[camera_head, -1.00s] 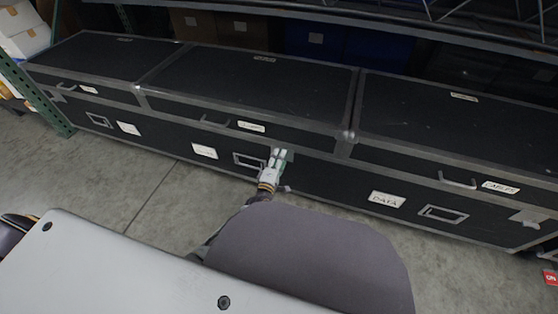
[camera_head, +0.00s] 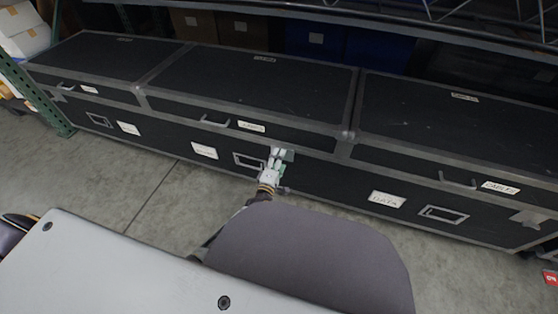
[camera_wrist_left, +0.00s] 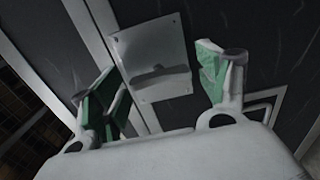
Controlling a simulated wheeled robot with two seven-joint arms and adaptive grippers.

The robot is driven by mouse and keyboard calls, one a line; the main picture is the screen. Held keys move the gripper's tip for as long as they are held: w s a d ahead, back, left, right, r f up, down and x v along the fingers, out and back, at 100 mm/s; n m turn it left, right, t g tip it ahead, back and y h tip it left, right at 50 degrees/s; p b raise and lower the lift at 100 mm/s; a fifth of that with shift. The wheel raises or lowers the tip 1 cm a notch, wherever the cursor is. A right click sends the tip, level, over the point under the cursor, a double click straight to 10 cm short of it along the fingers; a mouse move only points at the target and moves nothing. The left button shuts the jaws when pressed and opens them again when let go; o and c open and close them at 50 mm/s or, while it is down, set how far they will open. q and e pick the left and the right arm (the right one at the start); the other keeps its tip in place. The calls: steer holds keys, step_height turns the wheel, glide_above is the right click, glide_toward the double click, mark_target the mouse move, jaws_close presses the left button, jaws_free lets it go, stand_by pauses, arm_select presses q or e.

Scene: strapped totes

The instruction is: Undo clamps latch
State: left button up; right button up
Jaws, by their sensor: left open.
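A grey metal clamp latch (camera_wrist_left: 150,48) sits on the front of the middle black case (camera_head: 232,137). It is a flat plate with a darker raised piece across its lower half. In the head view the latch plate (camera_head: 286,153) shows beside and behind my fingers. My left gripper (camera_head: 277,160) is in front of it. In the left wrist view my left gripper (camera_wrist_left: 155,78) is open, with one green-padded finger on each side of the latch. I see no object held. Whether a finger touches the plate I cannot tell. My right gripper is out of view.
Similar black cases stand left (camera_head: 100,58) and right (camera_head: 455,110) of the middle one. Another latch plate (camera_head: 530,218) is at the far right. A metal shelf beam (camera_head: 400,28) runs above and behind the cases. The concrete floor (camera_head: 130,185) in front is clear.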

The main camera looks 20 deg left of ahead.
arm_select(q)
steer(key=s, duration=1.1)
steer(key=shift+s+a, duration=0.2)
steer(key=shift+s, duration=0.05)
steer(key=shift+d, duration=0.1)
stand_by(0.7)
